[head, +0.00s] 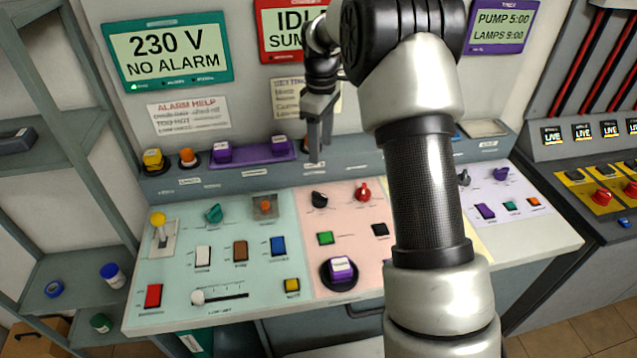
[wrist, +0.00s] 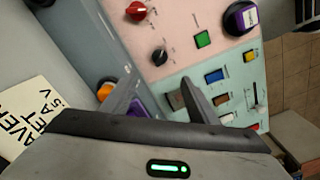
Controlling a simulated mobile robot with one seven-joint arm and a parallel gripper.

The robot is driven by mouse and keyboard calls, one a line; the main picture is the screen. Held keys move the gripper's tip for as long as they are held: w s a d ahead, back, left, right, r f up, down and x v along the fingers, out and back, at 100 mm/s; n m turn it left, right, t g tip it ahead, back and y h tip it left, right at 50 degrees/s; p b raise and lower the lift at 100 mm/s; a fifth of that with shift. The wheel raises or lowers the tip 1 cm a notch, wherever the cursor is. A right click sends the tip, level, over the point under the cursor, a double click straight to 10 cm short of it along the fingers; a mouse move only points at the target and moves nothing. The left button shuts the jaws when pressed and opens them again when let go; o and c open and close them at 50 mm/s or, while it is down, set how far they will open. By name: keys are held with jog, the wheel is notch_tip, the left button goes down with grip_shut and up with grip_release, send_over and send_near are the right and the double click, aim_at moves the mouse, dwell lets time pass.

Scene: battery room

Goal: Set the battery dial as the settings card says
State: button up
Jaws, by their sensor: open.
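Two dials stand on the pink panel: a black one (head: 319,199) and a red one (head: 363,192). The wrist view shows the black dial (wrist: 158,57) and red dial (wrist: 137,10) too. A teal dial (head: 213,213) is on the mint panel. Dial labels are too small to read, so I cannot tell which is the battery dial. The settings card (head: 288,98) on the back wall is partly hidden by my arm and its lines are unreadable. My gripper (head: 319,142) is open and empty, above the console's back ledge; its fingers also show in the wrist view (wrist: 160,84).
The mint panel holds a yellow-knobbed lever (head: 159,222), a slider (head: 199,297) and several switches. Orange (head: 187,156) and yellow (head: 153,159) buttons line the ledge. My arm hides part of the console's right side.

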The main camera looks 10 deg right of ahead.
aim_at(320, 194)
notch_tip(320, 194, down, 18)
jog(key=shift+w+r+p, duration=0.1)
jog(key=shift+r+p, duration=0.05)
jog(key=shift+p, duration=0.4)
jog(key=c, duration=1)
